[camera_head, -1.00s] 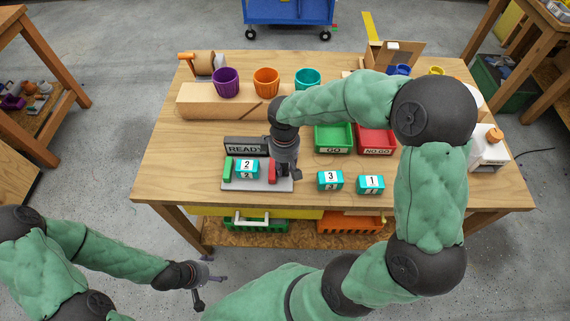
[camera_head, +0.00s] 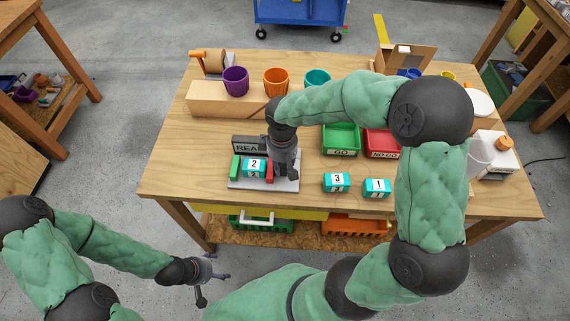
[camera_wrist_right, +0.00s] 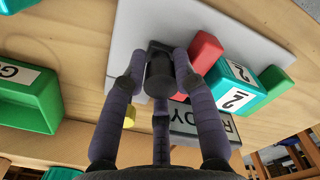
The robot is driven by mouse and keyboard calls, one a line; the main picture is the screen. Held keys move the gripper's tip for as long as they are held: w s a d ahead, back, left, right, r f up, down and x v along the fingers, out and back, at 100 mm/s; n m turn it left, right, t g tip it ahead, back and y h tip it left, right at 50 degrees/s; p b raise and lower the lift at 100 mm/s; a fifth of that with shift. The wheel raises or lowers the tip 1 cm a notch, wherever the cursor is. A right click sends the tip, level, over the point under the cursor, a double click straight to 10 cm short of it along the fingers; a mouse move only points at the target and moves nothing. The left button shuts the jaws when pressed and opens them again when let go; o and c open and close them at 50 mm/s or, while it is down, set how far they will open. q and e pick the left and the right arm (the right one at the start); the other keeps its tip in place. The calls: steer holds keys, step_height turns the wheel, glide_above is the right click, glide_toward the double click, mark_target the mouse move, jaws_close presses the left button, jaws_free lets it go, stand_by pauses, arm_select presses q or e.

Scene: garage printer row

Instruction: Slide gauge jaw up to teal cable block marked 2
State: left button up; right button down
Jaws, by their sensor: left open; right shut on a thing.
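The gauge is a grey plate (camera_head: 290,186) with a green fixed jaw (camera_head: 235,168) on the left and a red sliding jaw (camera_head: 270,173) on the right. The teal cable block marked 2 (camera_head: 254,167) sits between them, beside the green jaw. In the right wrist view the red jaw (camera_wrist_right: 205,51) is right up against or very near the teal block (camera_wrist_right: 237,85); I cannot tell if they touch. My right gripper (camera_wrist_right: 160,72) is shut on the jaw's dark knob (camera_wrist_right: 158,80). My left gripper (camera_head: 204,282) is open and empty, in front of the table.
A sign (camera_head: 247,145) stands behind the gauge. Teal blocks 3 (camera_head: 337,183) and 1 (camera_head: 377,188) stand to its right. A green GO tray (camera_head: 341,140) and red NO GO tray (camera_head: 381,143) lie behind them. A wooden rack (camera_head: 220,102) with coloured cups is further back.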

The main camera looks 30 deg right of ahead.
steer(key=shift+w+a+f, duration=0.1)
steer(key=shift+w+a, duration=0.05)
steer(key=shift+a, duration=0.3)
steer(key=shift+w+a+f, duration=0.1)
steer(key=shift+a, duration=0.35)
steer(key=c, duration=0.9)
jaws_free()
steer(key=shift+w+r, duration=0.1)
steer(key=shift+w+r, duration=0.15)
steer(key=shift+r, duration=0.05)
steer(key=shift+r, duration=0.1)
steer(key=shift+w+r+p, duration=0.1)
steer(key=shift+r+p, duration=0.45)
steer(key=shift+p, duration=0.1)
steer(key=shift+r+p, duration=2)
steer(key=shift+r, duration=0.3)
